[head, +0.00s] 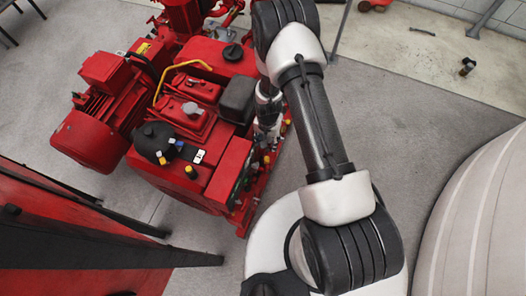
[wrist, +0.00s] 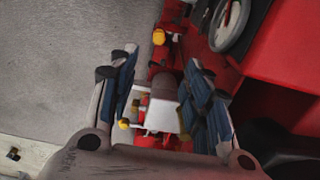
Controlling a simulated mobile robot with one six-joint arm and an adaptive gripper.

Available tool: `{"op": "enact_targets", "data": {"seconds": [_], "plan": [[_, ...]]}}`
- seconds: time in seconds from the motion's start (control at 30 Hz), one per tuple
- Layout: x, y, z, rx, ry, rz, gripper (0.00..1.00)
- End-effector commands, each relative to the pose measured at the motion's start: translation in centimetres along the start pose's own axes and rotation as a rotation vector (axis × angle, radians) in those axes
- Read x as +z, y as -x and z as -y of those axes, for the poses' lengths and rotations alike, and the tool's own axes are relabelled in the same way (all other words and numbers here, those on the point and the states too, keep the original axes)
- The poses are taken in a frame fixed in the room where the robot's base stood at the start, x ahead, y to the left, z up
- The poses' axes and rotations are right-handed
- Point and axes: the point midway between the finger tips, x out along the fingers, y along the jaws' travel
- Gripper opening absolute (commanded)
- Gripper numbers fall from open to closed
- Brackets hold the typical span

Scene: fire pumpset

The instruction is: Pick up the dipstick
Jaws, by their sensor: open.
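Several small yellow-topped parts sit on the near side of the red pump engine (head: 195,112); I cannot tell for certain which is the dipstick. In the wrist view one yellow knob (wrist: 158,37) is just beyond the fingertips. Another yellow knob (wrist: 124,124) lies lower, near the left finger, beside a white part (wrist: 160,115). My gripper (wrist: 160,68) is open, with its blue-padded fingers apart and nothing seen clamped between them. In the head view my gripper (head: 268,103) is above the engine's right side, partly hidden by my arm.
A red motor (head: 95,125) adjoins the engine on the left. Grey floor (head: 390,120) is clear to the right. Dark beams (head: 90,240) cross the lower left.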

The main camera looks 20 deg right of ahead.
Motion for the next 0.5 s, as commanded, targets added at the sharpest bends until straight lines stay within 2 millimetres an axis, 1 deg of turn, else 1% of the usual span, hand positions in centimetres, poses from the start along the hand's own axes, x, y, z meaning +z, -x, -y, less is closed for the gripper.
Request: {"op": "enact_targets", "data": {"seconds": [0.17,0.3,0.5], "plan": [[0.2,-2.7,-0.2,0.002,-0.005,0.003,0.45],[0.3,-5.9,-0.2,0.003,-0.004,0.004,0.45],[0.2,-10.1,-0.2,0.002,-0.003,0.003,0.45]]}}
